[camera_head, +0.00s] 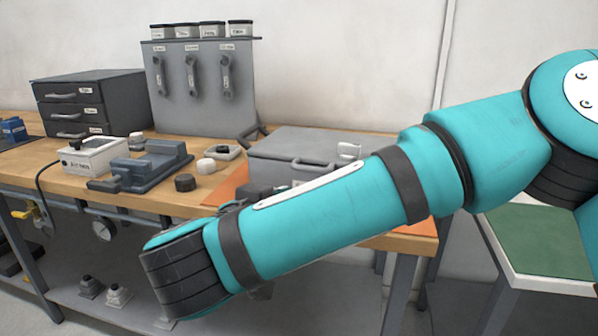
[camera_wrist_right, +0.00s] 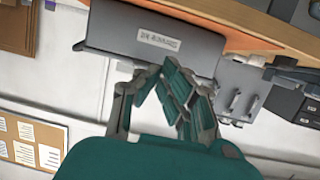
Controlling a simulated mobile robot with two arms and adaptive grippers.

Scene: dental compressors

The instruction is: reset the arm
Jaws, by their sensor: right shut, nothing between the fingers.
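My right arm (camera_head: 320,210) is teal with dark bands and reaches across the camera head view from the right, in front of the workbench (camera_head: 160,205). Its gripper cannot be made out there. In the right wrist view my right gripper (camera_wrist_right: 172,78) is shut, with nothing between its fingers. Beyond the fingers a grey case (camera_wrist_right: 155,40) with a white label shows, apart from them as far as I can tell. The same grey case (camera_head: 310,145) shows behind the arm in the head view. My left gripper is in neither view.
On the bench stand a dark drawer cabinet (camera_head: 90,103), a grey panel with handles (camera_head: 203,88), a white labelled box (camera_head: 93,156) and a grey-blue device (camera_head: 150,167). A green-topped table (camera_head: 545,242) is at the right. Small fittings lie on the shelf below.

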